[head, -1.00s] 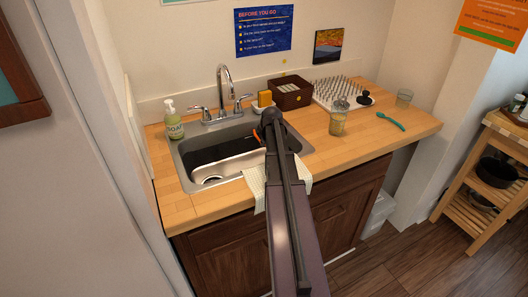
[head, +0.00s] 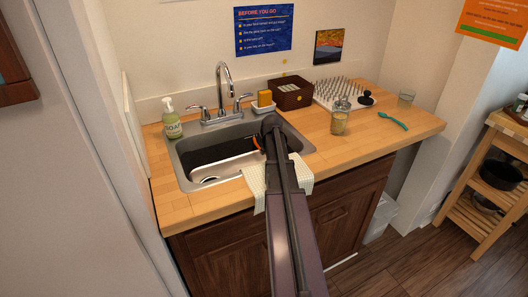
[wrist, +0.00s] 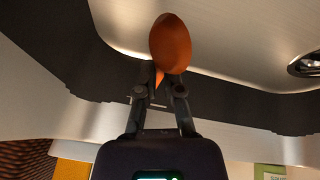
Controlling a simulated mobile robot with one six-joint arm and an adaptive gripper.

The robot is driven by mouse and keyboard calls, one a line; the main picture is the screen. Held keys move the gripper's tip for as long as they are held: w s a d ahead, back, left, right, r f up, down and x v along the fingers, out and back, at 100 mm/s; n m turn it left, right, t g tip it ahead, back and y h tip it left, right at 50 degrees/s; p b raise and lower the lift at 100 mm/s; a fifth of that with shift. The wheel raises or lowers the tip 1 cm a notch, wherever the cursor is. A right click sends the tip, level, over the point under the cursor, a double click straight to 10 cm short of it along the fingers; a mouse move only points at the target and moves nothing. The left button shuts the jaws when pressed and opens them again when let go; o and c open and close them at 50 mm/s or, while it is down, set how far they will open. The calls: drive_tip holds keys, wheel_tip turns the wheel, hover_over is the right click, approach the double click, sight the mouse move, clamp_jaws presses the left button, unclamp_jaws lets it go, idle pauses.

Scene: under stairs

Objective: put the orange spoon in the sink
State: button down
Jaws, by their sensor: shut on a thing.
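My gripper (wrist: 160,90) is shut on the orange spoon (wrist: 170,45); its bowl sticks out beyond the fingertips in the wrist view. In the head view only a small bit of the spoon (head: 256,142) shows, left of the arm's end, which hides much of my gripper. The spoon appears over the right part of the steel sink (head: 215,140). In the wrist view the sink's pale floor and dark walls lie behind the spoon, and the drain (wrist: 306,65) is at the right edge. I see no contact between spoon and sink.
A faucet (head: 224,85) stands behind the sink, with a soap bottle (head: 172,120) to its left. A checkered cloth (head: 255,185) hangs over the front edge. A glass jar (head: 340,118) and a teal spoon (head: 393,121) are right.

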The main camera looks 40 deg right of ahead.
drive_tip(key=shift+f+b, duration=0.55)
drive_tip(key=shift+f, duration=0.05)
drive_tip(key=c, duration=0.8)
unclamp_jaws()
drive_tip(key=shift+r, duration=0.2)
drive_tip(key=shift+r+p, duration=0.65)
drive_tip(key=shift+p, duration=0.2)
drive_tip(key=p+v, duration=0.6)
drive_tip(key=v, duration=0.1)
drive_tip(key=shift+s, duration=0.1)
drive_tip(key=shift+r+p, duration=0.15)
drive_tip(key=shift+p, duration=0.15)
